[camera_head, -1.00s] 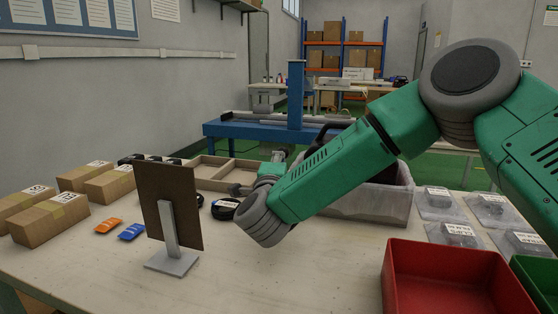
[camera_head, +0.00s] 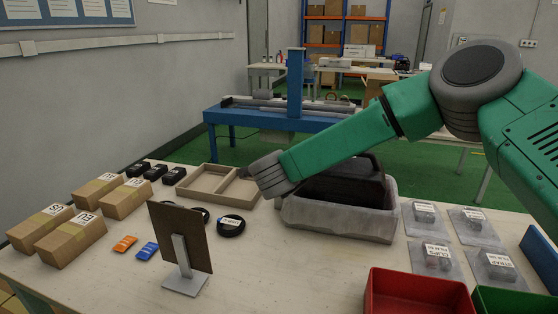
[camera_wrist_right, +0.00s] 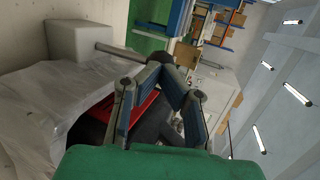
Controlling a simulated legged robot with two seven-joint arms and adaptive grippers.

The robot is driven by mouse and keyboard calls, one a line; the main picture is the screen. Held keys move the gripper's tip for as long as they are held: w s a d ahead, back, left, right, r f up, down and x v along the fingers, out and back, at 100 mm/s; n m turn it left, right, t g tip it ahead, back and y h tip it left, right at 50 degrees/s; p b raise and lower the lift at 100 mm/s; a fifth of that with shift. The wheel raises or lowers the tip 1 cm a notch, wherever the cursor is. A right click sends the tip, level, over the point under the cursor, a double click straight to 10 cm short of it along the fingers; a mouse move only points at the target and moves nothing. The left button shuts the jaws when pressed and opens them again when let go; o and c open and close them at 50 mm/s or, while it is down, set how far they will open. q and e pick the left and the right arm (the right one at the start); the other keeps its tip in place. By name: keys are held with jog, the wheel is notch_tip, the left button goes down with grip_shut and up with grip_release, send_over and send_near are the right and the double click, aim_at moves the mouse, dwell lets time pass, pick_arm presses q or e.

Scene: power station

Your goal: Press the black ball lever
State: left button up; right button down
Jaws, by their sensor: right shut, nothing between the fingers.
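The blue machine (camera_head: 262,118) with a post stands beyond the table. My left gripper is not in view.
A grey crate (camera_head: 340,222) holding a dark case stands under my right forearm. A small upright panel (camera_head: 180,236), cardboard boxes (camera_head: 98,196), black items (camera_head: 155,172), a red bin (camera_head: 418,292) and packaged parts (camera_head: 438,258) surround bare tabletop in the middle.

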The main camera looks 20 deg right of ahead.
jog(key=w+d+g+y+p, duration=0.1)
jog(key=p, duration=0.2)
jog(key=w+g+p, duration=0.1)
jog(key=g+p, duration=0.1)
jog(key=p, duration=0.2)
jog(key=shift+w+d+r+y, duration=0.25)
jog(key=shift+d+r+y, duration=0.15)
jog(key=shift+w+d+f+p, duration=0.1)
jog(key=shift+w+f+p, duration=0.05)
jog(key=shift+p, duration=0.3)
jog(key=shift+w+d+f+g+p, duration=0.25)
jog(key=shift+w+g+p, duration=0.1)
jog(key=shift+p, duration=0.15)
jog(key=shift+r, duration=0.1)
jog(key=shift+w, duration=0.1)
jog(key=shift+r, duration=0.1)
